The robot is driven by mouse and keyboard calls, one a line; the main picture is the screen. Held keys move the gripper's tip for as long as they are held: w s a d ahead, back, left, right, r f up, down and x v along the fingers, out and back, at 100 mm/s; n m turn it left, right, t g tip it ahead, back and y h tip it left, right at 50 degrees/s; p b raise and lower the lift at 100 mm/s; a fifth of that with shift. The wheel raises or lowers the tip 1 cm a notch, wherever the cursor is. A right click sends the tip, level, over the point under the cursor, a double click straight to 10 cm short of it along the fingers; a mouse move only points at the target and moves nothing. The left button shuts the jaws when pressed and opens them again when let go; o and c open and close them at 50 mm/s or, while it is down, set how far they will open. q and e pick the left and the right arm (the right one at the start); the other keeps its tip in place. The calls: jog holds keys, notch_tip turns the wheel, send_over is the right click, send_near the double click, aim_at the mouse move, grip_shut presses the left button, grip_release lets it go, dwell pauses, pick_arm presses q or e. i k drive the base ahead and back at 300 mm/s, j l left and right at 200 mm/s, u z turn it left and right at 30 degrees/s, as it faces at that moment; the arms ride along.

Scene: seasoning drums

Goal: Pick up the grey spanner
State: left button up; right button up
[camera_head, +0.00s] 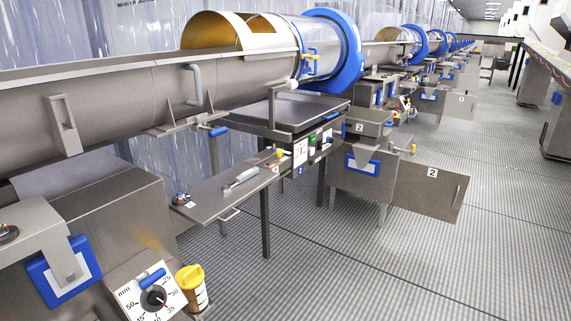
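A small grey spanner (241,178) lies on a narrow metal shelf (215,200) left of the picture's middle, in the head view. It lies slantwise, its far end towards the right. Neither of my grippers shows in this view, and nothing touches the spanner from above.
A long metal trough (130,95) runs above and behind the shelf to a blue-ringed drum (345,55). A control panel (315,145) stands right of the shelf. A yellow-lidded container (192,285) and a dial (153,298) are at the front left. The ribbed floor (400,270) is clear at right.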

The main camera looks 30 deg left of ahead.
aim_at(247, 175)
jog(key=i+u, duration=0.15)
jog(key=i, duration=0.25)
jog(key=i+l+u, duration=0.2)
jog(key=i, duration=0.2)
jog(key=i+l+u, duration=0.15)
jog(key=i, duration=0.25)
